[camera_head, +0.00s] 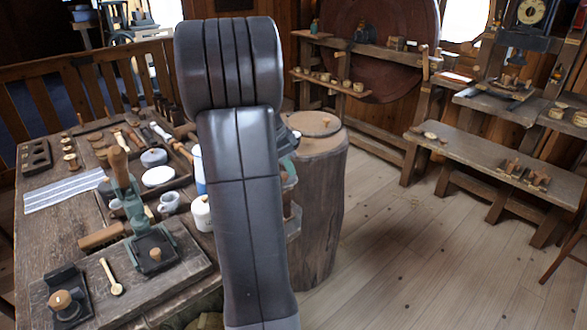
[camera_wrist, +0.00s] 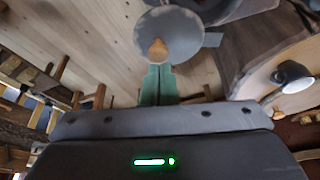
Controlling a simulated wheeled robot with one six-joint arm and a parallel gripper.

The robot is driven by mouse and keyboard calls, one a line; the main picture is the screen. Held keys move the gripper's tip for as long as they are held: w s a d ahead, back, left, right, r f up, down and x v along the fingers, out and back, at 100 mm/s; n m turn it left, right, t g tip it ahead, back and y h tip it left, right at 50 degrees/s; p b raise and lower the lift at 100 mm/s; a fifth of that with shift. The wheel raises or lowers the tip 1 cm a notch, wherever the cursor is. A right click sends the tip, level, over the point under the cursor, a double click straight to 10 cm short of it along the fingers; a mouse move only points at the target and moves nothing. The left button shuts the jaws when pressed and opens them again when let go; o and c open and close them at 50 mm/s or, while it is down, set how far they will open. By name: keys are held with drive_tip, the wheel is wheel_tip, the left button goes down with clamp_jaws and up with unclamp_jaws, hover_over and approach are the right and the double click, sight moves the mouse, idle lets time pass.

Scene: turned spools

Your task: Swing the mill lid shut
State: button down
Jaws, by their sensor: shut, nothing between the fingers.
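In the wrist view, a grey round disc (camera_wrist: 172,30), which looks like the mill lid, has a small pale wooden knob (camera_wrist: 158,50) on its near edge. My gripper (camera_wrist: 157,68) has its green fingers together and empty, with the tips just short of the knob; I cannot tell whether they touch it. More grey metal, perhaps the mill body (camera_wrist: 232,10), shows beside the disc at the top.
A workbench (camera_head: 85,235) at left carries a green press (camera_head: 128,190), a wooden spoon (camera_head: 112,278), a white mug (camera_head: 169,202) and a corked white jar (camera_head: 201,213). A tree-stump block (camera_head: 318,200) stands right of my arm. The plank floor (camera_head: 400,250) at right is clear before a low bench (camera_head: 490,165).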

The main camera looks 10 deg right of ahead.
drive_tip(key=a+m, duration=0.1)
drive_tip(key=m, duration=0.1)
drive_tip(key=a+m+g, duration=0.1)
drive_tip(key=shift+s+a+m, duration=0.1)
drive_tip(key=shift+s+m, duration=0.1)
drive_tip(key=shift+m, duration=0.2)
drive_tip(key=m, duration=0.1)
drive_tip(key=a+m+g, duration=0.1)
drive_tip(key=m, duration=0.1)
drive_tip(key=a+m+g+p, duration=0.1)
drive_tip(key=shift+w+a+r+m, duration=0.1)
drive_tip(key=shift+w+a+m, duration=0.1)
drive_tip(key=shift+w+m, duration=0.1)
drive_tip(key=shift+w+a+p, duration=0.2)
drive_tip(key=shift+a+p, duration=0.15)
drive_tip(key=shift+a, duration=0.25)
drive_tip(key=shift+w+a, duration=0.3)
drive_tip(key=shift+a, duration=0.1)
drive_tip(key=shift+w, duration=0.1)
